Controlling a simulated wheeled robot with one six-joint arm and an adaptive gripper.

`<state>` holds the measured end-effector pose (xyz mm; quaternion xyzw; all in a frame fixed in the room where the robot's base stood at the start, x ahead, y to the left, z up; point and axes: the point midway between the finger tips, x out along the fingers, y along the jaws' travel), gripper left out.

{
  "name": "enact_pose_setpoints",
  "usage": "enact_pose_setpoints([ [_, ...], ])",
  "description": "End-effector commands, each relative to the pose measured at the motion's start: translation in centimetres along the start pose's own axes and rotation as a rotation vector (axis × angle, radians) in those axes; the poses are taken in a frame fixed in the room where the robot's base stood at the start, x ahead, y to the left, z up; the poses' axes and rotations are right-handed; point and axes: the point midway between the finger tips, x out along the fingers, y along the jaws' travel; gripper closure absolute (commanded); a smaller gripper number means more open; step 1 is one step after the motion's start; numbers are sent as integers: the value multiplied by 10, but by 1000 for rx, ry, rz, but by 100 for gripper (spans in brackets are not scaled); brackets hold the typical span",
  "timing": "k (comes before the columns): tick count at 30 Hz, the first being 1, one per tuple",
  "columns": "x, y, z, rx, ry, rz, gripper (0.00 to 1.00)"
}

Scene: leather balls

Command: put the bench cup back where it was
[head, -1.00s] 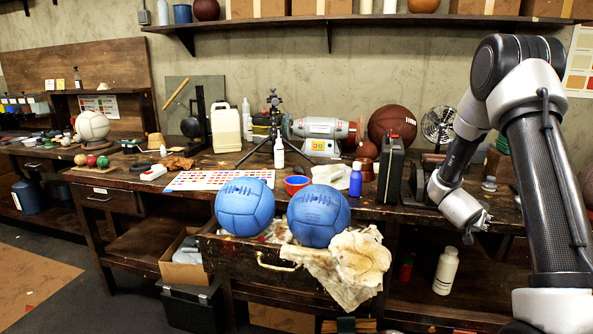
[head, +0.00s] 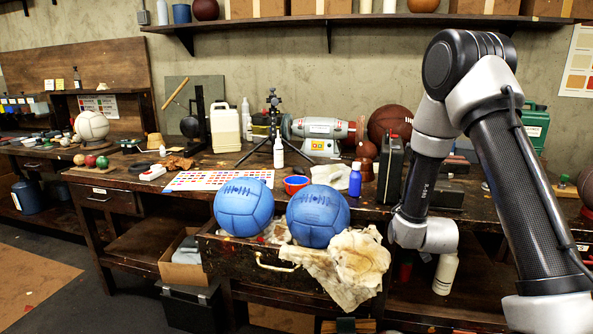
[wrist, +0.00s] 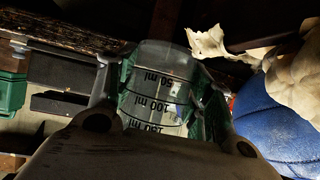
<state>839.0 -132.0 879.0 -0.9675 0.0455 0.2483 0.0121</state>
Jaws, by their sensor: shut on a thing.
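A clear graduated cup (wrist: 160,90), with black marks in millilitres, is between the fingers of my gripper (wrist: 157,98) in the wrist view. My gripper is shut on it. In the head view I cannot make out the cup or the fingers; the end of my arm is in front of the bench edge, right of the cream cloth. The dark wooden bench (head: 345,200) runs across the head view.
Two blue balls (head: 244,207) (head: 318,215) and the cream cloth (head: 352,262) lie on the open drawer (head: 235,262), left of my arm. A blue ball (wrist: 275,115) shows close right of the cup. A black case (head: 391,170) and blue bottle (head: 355,180) stand on the bench.

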Motion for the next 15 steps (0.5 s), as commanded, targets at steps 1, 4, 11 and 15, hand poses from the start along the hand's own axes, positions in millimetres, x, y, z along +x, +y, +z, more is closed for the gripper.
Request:
enact_pose_setpoints([
  [1, -3, -17, 7, -18, -3, -33, 82],
  [4, -6, -40, 9, -37, 1, -67, 82],
  [11, -51, -49, 10, -48, 1, -86, 82],
  [15, -62, -47, 11, -47, 1, -84, 82],
])
